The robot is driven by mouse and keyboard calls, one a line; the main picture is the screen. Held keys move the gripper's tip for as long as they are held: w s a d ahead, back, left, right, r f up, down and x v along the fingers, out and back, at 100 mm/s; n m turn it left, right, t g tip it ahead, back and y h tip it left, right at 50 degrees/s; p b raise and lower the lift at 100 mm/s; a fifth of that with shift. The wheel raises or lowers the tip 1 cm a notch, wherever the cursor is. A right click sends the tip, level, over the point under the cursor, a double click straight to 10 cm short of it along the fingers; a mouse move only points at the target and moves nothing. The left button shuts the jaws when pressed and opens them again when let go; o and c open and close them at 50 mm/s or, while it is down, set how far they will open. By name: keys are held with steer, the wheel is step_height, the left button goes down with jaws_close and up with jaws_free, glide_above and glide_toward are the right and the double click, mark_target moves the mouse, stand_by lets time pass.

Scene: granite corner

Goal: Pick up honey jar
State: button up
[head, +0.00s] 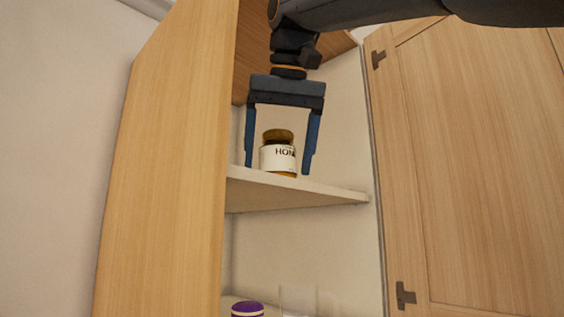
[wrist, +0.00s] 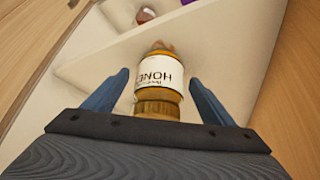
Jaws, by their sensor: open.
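The honey jar (head: 278,156) stands upright on the upper shelf of an open corner cabinet in the head view. It has a dark gold lid and a white label reading "HON". My gripper (head: 278,172) points down with its blue fingers spread on the left and right of the jar. I see gaps between the fingers and the jar. In the wrist view the honey jar (wrist: 158,82) appears upside down between the two fingertips of my gripper (wrist: 158,78), its label and lid showing. The jar's base edge is partly cut off by the shelf front in the head view.
The shelf (head: 290,190) has a thin front edge just below the fingertips. A wooden door or panel (head: 165,160) stands close on the left, another door (head: 480,170) on the right. A purple-topped item (head: 247,308) and clear glassware (head: 298,298) sit below.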

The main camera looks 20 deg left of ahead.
steer(key=shift+x, duration=0.75)
steer(key=shift+c, duration=0.5)
steer(key=c, duration=1.5)
steer(key=shift+r, duration=0.1)
steer(key=shift+r, duration=0.1)
